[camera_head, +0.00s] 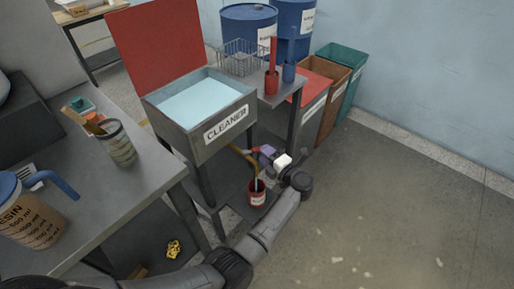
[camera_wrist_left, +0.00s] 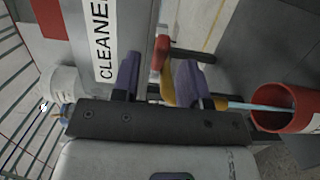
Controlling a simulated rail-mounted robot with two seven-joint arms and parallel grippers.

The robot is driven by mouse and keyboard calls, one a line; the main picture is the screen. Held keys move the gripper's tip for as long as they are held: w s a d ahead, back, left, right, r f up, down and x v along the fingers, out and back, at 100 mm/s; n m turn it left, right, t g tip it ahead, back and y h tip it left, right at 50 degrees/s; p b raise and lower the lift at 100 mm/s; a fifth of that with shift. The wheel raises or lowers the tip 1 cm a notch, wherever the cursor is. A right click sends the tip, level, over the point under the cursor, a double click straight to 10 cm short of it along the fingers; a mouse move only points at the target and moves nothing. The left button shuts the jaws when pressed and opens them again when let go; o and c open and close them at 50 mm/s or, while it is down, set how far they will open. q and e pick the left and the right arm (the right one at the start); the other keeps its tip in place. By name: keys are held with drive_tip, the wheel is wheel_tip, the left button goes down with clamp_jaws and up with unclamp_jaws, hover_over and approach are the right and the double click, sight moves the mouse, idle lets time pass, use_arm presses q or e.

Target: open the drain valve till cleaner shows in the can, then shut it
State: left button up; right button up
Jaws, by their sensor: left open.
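The grey tank labelled CLEANER (camera_head: 222,125) stands with its red lid up and pale blue liquid inside. The red valve handle (camera_wrist_left: 160,53) is on its front, near a yellow hose (camera_wrist_left: 168,88). My left gripper (camera_head: 268,157) is open at the valve; in the left wrist view its purple fingers (camera_wrist_left: 159,75) are apart, with the handle between them near the tips. A pale blue stream (camera_wrist_left: 247,105) runs from the hose end into the red can (camera_head: 257,194), which also shows in the left wrist view (camera_wrist_left: 286,125). The liquid level in the can is unclear. My right gripper is out of view.
A grey workbench (camera_head: 82,190) with a resin jug (camera_head: 30,215) and a cup (camera_head: 118,143) is at left. Several bins (camera_head: 340,70) line the wall. The floor at right is clear.

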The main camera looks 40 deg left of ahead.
sight(254, 150)
use_arm(q)
drive_tip(key=shift+w+a, duration=0.15)
drive_tip(key=shift+a, duration=0.8)
drive_tip(key=shift+w+a, duration=0.1)
drive_tip(key=shift+a, duration=0.8)
clamp_jaws()
